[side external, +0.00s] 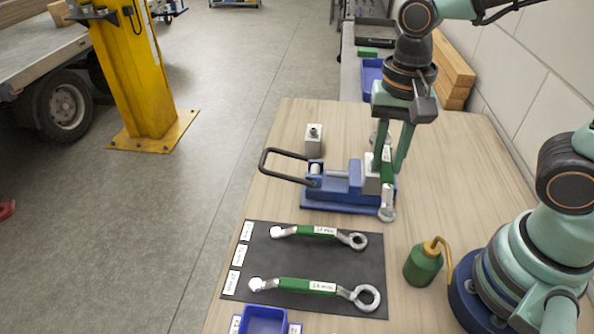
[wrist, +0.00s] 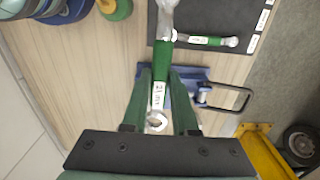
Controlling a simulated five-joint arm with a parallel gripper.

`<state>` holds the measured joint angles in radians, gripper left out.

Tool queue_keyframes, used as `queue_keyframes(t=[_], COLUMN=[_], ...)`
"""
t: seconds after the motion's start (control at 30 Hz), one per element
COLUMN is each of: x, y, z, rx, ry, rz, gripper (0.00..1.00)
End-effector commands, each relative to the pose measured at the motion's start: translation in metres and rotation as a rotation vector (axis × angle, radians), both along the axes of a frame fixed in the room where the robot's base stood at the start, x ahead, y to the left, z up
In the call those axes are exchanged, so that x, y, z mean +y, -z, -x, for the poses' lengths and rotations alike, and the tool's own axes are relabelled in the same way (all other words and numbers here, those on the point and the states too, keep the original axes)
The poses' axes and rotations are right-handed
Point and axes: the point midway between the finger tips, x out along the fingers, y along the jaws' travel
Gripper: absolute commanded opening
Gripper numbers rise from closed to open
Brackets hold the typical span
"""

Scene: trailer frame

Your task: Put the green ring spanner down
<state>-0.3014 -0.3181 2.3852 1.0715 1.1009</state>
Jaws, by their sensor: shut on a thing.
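My gripper (side external: 393,165) is shut on a green-handled spanner (side external: 387,175), which has bright metal ends and a white label. In the side view the spanner is in front of the blue vice (side external: 318,206), by its right end; I cannot tell whether they touch. In the wrist view the spanner (wrist: 163,64) lies between my fingers (wrist: 160,75), its far end reaching toward the dark mat (wrist: 205,14). The black mat (side external: 315,258) carries two other green spanners, a smaller one (side external: 316,231) at the back and a larger one (side external: 308,286) in front. Bare mat shows between them.
White labels (side external: 239,255) line the mat's left edge. A green oil can (side external: 423,265) stands right of the mat, and a blue bin (side external: 264,322) in front. The vice's black handle (side external: 268,166) sticks out left.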

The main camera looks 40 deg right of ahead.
Motion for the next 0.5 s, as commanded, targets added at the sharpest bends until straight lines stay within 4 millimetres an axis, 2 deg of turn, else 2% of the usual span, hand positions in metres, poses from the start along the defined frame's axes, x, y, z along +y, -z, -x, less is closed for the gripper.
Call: queue_keyframes(t=[0.17, 0.5], x=[0.014, 0.071], y=[-0.005, -0.023], z=[-0.004, -0.013], rx=[-0.002, -0.003], ry=[-0.179, -0.931], rz=[0.001, 0.002], gripper=[0.0, 0.0])
